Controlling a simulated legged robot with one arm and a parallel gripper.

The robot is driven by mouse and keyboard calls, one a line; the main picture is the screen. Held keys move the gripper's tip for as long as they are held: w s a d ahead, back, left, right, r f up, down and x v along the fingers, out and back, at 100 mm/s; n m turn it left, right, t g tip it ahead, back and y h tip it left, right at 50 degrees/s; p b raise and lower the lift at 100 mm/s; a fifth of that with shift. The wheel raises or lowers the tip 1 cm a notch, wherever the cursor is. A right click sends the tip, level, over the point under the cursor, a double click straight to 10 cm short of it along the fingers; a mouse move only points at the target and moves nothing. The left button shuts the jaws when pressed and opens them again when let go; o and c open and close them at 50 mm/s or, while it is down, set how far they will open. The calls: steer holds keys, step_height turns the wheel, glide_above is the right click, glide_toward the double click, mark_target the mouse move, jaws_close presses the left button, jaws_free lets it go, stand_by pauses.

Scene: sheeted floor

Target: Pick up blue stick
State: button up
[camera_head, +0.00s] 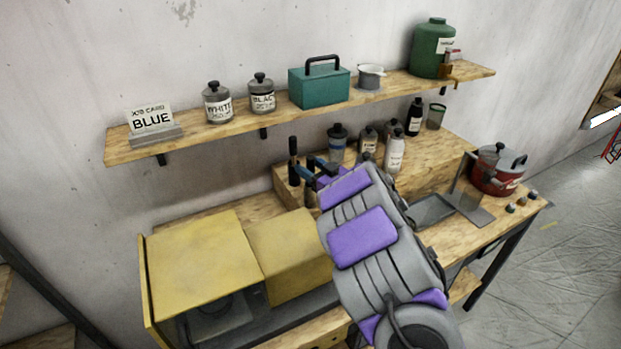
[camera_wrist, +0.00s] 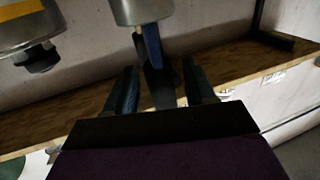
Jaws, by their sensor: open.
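A blue stick (camera_wrist: 152,45) shows in the wrist view, with a dark part below the blue. It stands out of a light grey cylinder (camera_wrist: 140,10) at the top of that picture, which looks upside down. My gripper (camera_wrist: 160,72) is open, with one dark finger on each side of the stick in the picture. I cannot tell if the stick is between the fingers in depth. In the head view my gripper (camera_head: 312,168) is over the back of the workbench, close to upright black handles (camera_head: 293,150). My arm hides part of this area.
A wall shelf (camera_head: 200,138) holds a sign reading BLUE (camera_head: 151,120), jars, a teal box (camera_head: 319,87) and a green canister (camera_head: 432,50). Several bottles (camera_head: 394,152) stand right of my gripper.

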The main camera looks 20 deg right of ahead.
steer(key=shift+c, duration=0.2)
jaws_close()
steer(key=shift+r, duration=0.1)
step_height(320, 180, up, 10)
steer(key=shift+p, duration=1.15)
steer(key=c, duration=0.5)
jaws_free()
steer(key=shift+c, duration=0.2)
steer(key=c, duration=0.4)
